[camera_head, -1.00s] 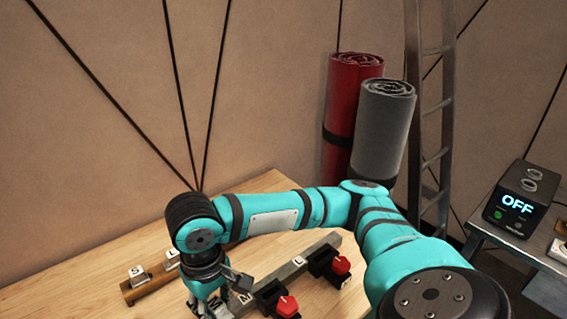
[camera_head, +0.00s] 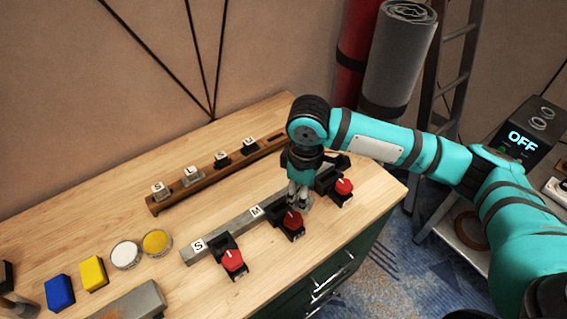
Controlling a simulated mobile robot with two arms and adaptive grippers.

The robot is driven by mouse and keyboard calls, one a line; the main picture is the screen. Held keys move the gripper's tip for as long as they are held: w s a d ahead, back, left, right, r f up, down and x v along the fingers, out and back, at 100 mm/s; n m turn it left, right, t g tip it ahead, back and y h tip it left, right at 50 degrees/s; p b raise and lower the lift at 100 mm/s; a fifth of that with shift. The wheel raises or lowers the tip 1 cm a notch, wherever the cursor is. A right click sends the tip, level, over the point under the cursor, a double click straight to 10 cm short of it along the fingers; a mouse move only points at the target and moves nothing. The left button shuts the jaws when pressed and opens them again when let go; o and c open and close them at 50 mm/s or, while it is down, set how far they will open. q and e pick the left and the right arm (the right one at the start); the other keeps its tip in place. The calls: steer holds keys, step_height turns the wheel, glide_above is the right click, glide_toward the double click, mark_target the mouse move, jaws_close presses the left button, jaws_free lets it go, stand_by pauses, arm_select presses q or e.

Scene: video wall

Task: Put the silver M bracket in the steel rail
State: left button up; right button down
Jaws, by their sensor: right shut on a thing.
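The steel rail (camera_head: 228,228) lies across the table, with white S and M labels on it and black clamps with red knobs along its front side. My right gripper (camera_head: 299,194) points down at the rail, just behind the middle clamp (camera_head: 290,224) and left of the far clamp (camera_head: 335,186). It is shut on a small silver piece (camera_head: 306,201), apparently the silver M bracket, mostly hidden by the fingers. I cannot tell whether the piece is seated in the rail. My left gripper is not in view.
A wooden rail (camera_head: 206,187) behind holds silver and black brackets. Blue (camera_head: 60,292) and yellow (camera_head: 93,273) blocks, two round tins (camera_head: 125,254) and a grey metal bar (camera_head: 140,303) lie at the left. A box reading OFF (camera_head: 522,140) stands at the right.

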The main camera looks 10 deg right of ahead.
arm_select(q)
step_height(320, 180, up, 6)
steer(key=p, duration=0.5)
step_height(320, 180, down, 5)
steer(key=b, duration=0.5)
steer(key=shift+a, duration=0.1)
arm_select(e)
steer(key=w+a+f+n, duration=0.3)
steer(key=w+f+n, duration=0.2)
steer(key=n, duration=0.7)
steer(key=shift+w+a+f, duration=0.25)
steer(key=shift+w+a, duration=0.15)
steer(key=shift+w, duration=0.4)
arm_select(q)
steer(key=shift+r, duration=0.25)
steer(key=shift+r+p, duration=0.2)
steer(key=shift+p, duration=0.2)
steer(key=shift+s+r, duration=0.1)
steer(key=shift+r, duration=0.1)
arm_select(e)
steer(key=shift+f, duration=0.35)
steer(key=shift+f, duration=0.2)
